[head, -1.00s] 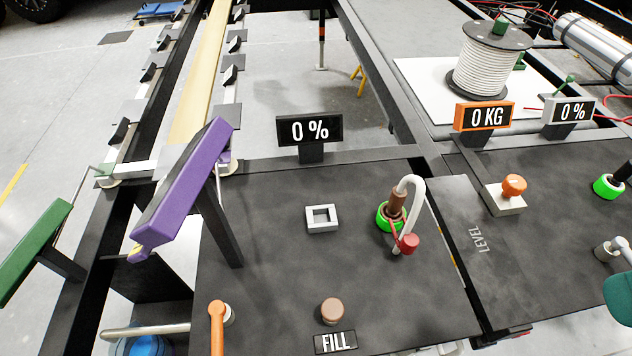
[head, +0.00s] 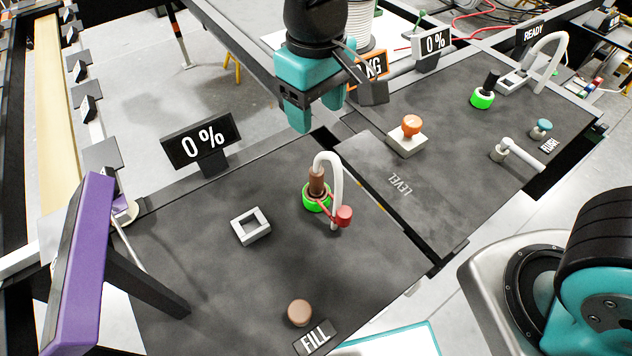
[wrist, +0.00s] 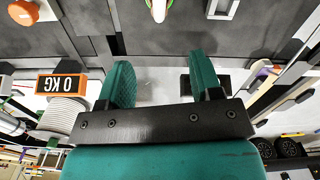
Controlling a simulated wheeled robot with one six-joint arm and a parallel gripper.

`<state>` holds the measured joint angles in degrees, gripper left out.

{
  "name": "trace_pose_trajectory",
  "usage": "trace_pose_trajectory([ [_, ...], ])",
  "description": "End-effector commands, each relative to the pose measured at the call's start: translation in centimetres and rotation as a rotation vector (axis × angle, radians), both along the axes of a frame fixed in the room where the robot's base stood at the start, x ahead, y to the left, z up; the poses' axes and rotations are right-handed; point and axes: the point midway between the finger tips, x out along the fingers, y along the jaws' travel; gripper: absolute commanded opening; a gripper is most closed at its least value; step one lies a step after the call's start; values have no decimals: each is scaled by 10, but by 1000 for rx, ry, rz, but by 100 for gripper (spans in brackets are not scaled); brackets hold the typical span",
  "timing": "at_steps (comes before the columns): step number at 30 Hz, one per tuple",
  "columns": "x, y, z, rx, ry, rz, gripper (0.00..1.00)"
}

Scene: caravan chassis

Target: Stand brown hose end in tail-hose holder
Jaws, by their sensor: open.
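The brown hose end (head: 317,181) sits upright in a bright green ring (head: 314,203) on the dark panel. Its white hose (head: 335,172) arches over and down to the right, beside a red knob (head: 344,215) on a red lever. A white square frame with an open middle (head: 250,226), which may be the tail-hose holder, stands left of the ring. My gripper (head: 316,110) is open and empty above the panel's far edge, beyond the hose. In the wrist view, the hose (wrist: 158,10) and square frame (wrist: 222,8) show at the top edge, beyond my gripper's fingers (wrist: 162,75).
A "0 %" display (head: 202,144) stands at the panel's back edge. A brown knob (head: 300,312) is near the FILL label. A purple slanted board (head: 80,265) rises at left.

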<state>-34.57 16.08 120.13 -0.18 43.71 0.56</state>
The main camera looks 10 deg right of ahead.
Motion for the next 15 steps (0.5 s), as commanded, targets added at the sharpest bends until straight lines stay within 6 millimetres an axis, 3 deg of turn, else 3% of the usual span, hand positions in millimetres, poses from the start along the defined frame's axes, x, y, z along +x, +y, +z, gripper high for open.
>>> trace_pose_trajectory([
  [15,0,-1,-105,-5,2,-2,59],
])
